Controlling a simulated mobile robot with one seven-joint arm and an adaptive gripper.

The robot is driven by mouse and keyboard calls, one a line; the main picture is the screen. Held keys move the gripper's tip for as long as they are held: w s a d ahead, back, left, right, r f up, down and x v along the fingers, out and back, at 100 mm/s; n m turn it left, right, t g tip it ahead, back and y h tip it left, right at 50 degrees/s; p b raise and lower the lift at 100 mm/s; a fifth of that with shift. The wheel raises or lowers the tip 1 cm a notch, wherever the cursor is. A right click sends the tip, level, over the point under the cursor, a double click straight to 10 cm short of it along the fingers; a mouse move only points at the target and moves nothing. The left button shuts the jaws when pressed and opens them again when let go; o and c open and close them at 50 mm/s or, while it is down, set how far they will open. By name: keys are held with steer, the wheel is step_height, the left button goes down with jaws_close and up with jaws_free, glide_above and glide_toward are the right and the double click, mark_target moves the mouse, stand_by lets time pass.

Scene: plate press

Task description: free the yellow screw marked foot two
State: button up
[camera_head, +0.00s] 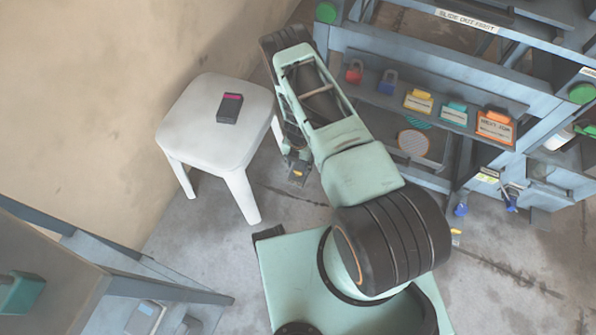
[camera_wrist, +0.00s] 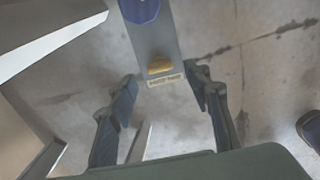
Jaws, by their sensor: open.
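The yellow screw (camera_wrist: 160,66) sits on a grey foot plate (camera_wrist: 152,40), above a small label (camera_wrist: 165,79) too blurred to read in the wrist view. My gripper (camera_wrist: 162,77) is open, one finger on each side of the plate's end. The screw lies between the fingertips in the picture, and neither finger appears to touch it. In the head view, a small yellow spot (camera_head: 298,173) shows at the foot below my arm, with my gripper mostly hidden by the arm.
A blue knob (camera_wrist: 140,9) is on the same plate. A white stool (camera_head: 205,110) with a dark device (camera_head: 230,108) stands left of my arm. The blue-grey press frame (camera_head: 470,85) with coloured locks and tags is to the right. Bare floor surrounds the foot.

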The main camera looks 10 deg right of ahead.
mark_target(298, 171)
step_height(298, 171, down, 4)
steer(key=shift+f+b, duration=0.1)
steer(key=shift+b, duration=0.4)
steer(key=shift+c, duration=0.5)
steer(key=c, duration=1.1)
